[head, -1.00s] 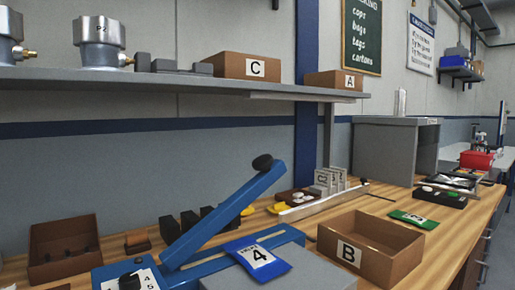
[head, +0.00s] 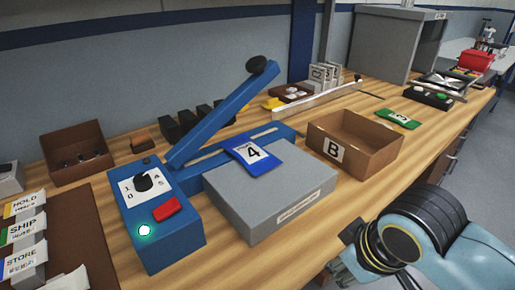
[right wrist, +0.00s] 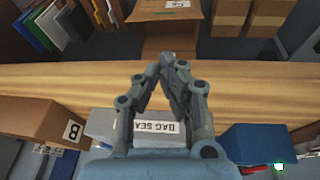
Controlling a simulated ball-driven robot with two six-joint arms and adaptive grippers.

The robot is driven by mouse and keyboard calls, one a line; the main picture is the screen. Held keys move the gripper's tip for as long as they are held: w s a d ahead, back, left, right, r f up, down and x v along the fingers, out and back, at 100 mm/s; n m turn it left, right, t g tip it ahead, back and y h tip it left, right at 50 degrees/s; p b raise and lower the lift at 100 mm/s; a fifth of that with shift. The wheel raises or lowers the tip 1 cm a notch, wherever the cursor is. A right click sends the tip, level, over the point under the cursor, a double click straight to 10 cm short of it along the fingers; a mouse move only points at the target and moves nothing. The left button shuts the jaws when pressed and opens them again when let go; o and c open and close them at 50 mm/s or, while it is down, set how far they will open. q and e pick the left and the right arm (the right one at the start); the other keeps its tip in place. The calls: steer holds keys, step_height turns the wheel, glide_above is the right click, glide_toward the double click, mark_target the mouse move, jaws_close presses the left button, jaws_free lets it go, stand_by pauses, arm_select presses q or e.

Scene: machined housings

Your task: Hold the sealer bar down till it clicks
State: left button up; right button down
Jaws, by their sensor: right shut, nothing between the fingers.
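The blue bag sealer (head: 195,225) stands on the wooden bench, with a dial, a red button and a lit green lamp. Its blue sealer bar (head: 222,112) is raised at a slant, black knob (head: 263,66) at the upper end. A blue packet marked 4 (head: 254,154) lies between the sealer's lower arm and the grey block (head: 270,195). My right gripper (head: 342,272) is at the bench's front edge, apart from the bar. In the right wrist view its fingers (right wrist: 168,66) meet, empty, and the sealer's blue end (right wrist: 255,143) shows. My left gripper is not in view.
An open brown box B (head: 375,138) stands right of the grey block, with a green packet (head: 398,118) behind it. A brown bin (head: 70,160) and black blocks (head: 180,128) stand behind the sealer. HOLD, SHIP and STORE cards (head: 25,230) are at left.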

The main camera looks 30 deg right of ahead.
steer(key=w+d+r+n+t, duration=0.2)
steer(key=w+r+t, duration=0.4)
steer(key=w+r, duration=1.05)
steer(key=w+r+n+t, duration=0.1)
steer(key=w+r+t, duration=0.1)
steer(key=w+r, duration=0.4)
steer(key=w+d+r+n+t+y, duration=0.1)
steer(key=w+r+t, duration=0.2)
steer(key=w+r, duration=0.3)
step_height(320, 180, up, 5)
steer(key=shift+w+d+r+n+p, duration=0.1)
steer(key=shift+w+d+n+p, duration=0.15)
steer(key=shift+w+n+p, duration=0.15)
steer(key=p, duration=0.1)
glide_above(256, 65)
steer(key=a, duration=0.2)
step_height(256, 65, down, 2)
steer(key=f, duration=0.1)
steer(key=d+f, duration=0.1)
steer(key=f, duration=0.1)
steer(key=shift+w+d+f+p, duration=0.1)
steer(key=shift+d+p, duration=0.2)
steer(key=shift+p, duration=0.05)
steer(key=shift+d+f, duration=0.25)
steer(key=shift+f, duration=0.2)
